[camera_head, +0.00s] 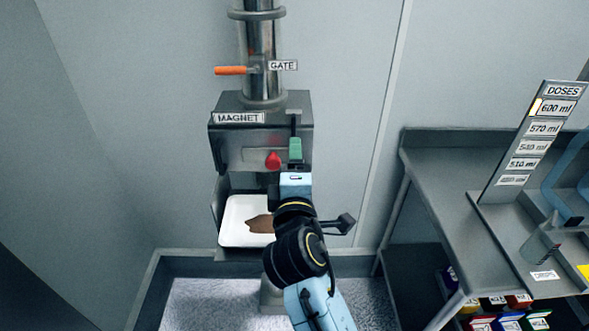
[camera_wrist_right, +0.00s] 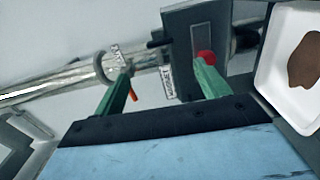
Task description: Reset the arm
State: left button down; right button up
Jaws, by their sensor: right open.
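My right arm rises from the bottom of the head view, with its gripper (camera_head: 295,148) in front of the lower right of the grey magnet housing (camera_head: 296,108). In the right wrist view the gripper's two green fingers (camera_wrist_right: 160,76) are spread apart with nothing between their tips. The red knob (camera_head: 273,160) is just left of the gripper in the head view. It also shows beside one finger in the wrist view (camera_wrist_right: 206,58). I cannot tell whether the gripper touches the housing. My left gripper is not in view.
A white tray (camera_head: 231,234) with brown powder (camera_head: 261,223) sits below the housing, partly behind my wrist. The orange gate handle (camera_head: 230,70) is on the pipe above. A grey bench (camera_head: 440,180) with a doses sign (camera_head: 545,125) stands at right.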

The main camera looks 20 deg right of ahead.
jog(key=shift+s, duration=0.1)
dwell(0.3)
jog(key=s+d+f+m+g+y, duration=0.1)
jog(key=s+d+f+m+g, duration=0.25)
jog(key=f, duration=0.35)
jog(key=s+d+f+m+g, duration=0.3)
jog(key=s+d+f, duration=0.1)
jog(key=s+f, duration=0.15)
jog(key=s+f+m+g+y, duration=0.25)
jog(key=s+f+g, duration=0.2)
jog(key=s, duration=0.45)
jog(key=s+f+m+g+y, duration=0.25)
jog(key=s+f+m, duration=0.2)
jog(key=s, duration=0.45)
notch_tip(320, 180, down, 27)
jog(key=s+n+g+b, duration=0.1)
jog(key=s+g+b, duration=0.1)
jog(key=s+d+f+h+b, duration=0.1)
jog(key=s+d+f+b, duration=0.1)
jog(key=s+f, duration=1.4)
jog(key=shift+d+f+g, duration=0.25)
jog(key=shift+d+g, duration=0.2)
jog(key=shift+d, duration=0.25)
jog(key=shift+s, duration=0.1)
